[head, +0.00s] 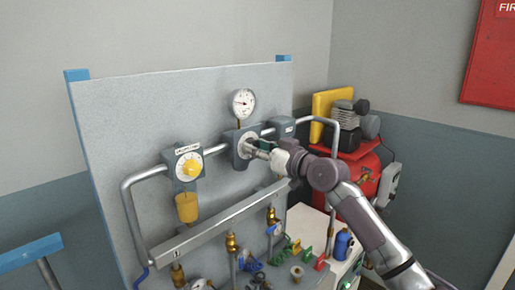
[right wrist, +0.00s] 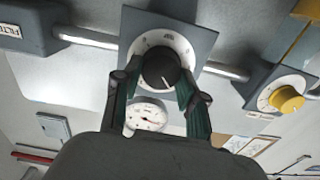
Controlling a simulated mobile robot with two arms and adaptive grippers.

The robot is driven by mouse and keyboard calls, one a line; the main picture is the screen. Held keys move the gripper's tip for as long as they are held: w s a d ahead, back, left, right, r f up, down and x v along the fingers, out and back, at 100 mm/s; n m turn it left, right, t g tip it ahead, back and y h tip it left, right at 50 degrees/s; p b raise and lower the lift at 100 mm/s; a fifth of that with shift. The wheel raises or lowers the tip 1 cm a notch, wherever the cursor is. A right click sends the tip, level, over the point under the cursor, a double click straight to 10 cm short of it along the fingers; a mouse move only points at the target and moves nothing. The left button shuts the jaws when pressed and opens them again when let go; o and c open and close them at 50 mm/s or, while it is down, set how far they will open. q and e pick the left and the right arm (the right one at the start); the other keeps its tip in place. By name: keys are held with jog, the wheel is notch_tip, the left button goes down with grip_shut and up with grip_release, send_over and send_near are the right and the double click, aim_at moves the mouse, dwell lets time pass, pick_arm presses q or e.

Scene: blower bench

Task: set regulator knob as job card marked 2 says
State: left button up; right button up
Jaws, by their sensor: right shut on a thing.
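The regulator is a grey block (head: 236,158) on the upright panel's pipe, under a round white pressure gauge (head: 242,103). Its black knob (right wrist: 158,66) has a light pointer line and sits over a white dial (right wrist: 186,48) with dark marks. In the right wrist view the scene appears upside down, with the gauge (right wrist: 147,116) below the knob. My right gripper (right wrist: 158,80) has its dark green fingers on either side of the knob, shut on it. In the head view the gripper (head: 262,148) largely hides the knob. My left gripper is out of view. No job card marked 2 is readable.
A yellow knob (head: 190,168) with a yellow bowl (head: 187,207) is left of the regulator. A grey block (head: 283,126) is close on its right. Valves and fittings (head: 293,247) crowd the area below. A red compressor (head: 365,172) stands behind my right arm.

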jog(key=shift+w+d+f+m+p, duration=0.1)
jog(key=shift+m+p, duration=1.1)
jog(key=shift+m, duration=3)
jog(key=o, duration=1.2)
jog(key=shift+c, duration=0.2)
jog(key=v, duration=1.2)
